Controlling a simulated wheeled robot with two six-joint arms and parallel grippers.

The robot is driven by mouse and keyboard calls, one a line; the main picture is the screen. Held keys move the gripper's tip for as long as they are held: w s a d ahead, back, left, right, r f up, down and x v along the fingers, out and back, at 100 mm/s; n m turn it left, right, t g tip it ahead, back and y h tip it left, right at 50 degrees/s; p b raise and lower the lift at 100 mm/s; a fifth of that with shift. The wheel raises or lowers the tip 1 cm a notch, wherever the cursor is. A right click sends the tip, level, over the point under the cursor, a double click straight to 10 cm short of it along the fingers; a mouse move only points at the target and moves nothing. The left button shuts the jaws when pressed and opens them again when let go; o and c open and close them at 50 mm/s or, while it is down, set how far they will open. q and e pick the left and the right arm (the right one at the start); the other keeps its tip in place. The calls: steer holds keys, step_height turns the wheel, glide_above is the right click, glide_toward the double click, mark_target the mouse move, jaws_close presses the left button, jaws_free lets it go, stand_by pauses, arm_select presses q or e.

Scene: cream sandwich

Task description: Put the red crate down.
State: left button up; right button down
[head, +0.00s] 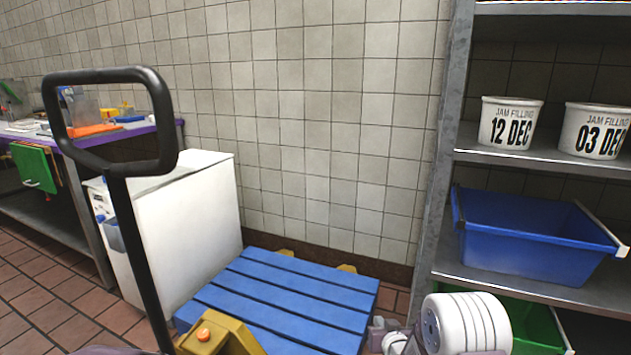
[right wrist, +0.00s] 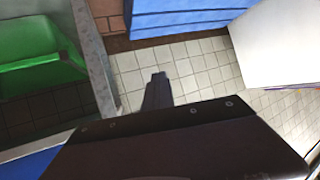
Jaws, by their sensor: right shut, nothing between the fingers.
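No red crate shows in either view. My right gripper (head: 381,326) is low in the head view, in front of the right edge of the blue slatted pallet (head: 290,291). In the right wrist view my right gripper (right wrist: 157,78) has its fingers together with nothing between them. My left gripper is not in view.
A metal rack (head: 440,190) at right holds two jam filling tubs (head: 510,123) (head: 597,131), a blue crate (head: 530,232) and a green crate (head: 535,325). A white cabinet (head: 190,230), a black handle (head: 135,240) and a purple-edged bench (head: 95,146) are at left. The pallet top looks bare.

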steer(key=s+r+p, duration=0.3)
steer(key=r+p, duration=1.3)
steer(key=r, duration=0.6)
steer(key=s+r+p, duration=0.2)
steer(key=r+p, duration=1.4)
steer(key=r, duration=0.6)
steer(key=s+r+g+p, duration=0.5)
steer(key=s+r+p, duration=0.2)
steer(key=s+p, duration=0.45)
steer(key=s+f+g+b, duration=0.1)
steer(key=s+f+g, duration=0.2)
steer(key=s, duration=0.4)
steer(key=s+f+g+b, duration=0.1)
steer(key=s+f+g, duration=0.2)
steer(key=s, duration=0.4)
steer(key=shift+s+f, duration=0.15)
steer(key=shift+f, duration=0.2)
steer(key=c, duration=2.1)
jaws_free()
steer(key=shift+s+a, duration=0.1)
steer(key=shift+s, duration=0.05)
steer(key=o, duration=0.5)
steer(key=shift+o, duration=0.2)
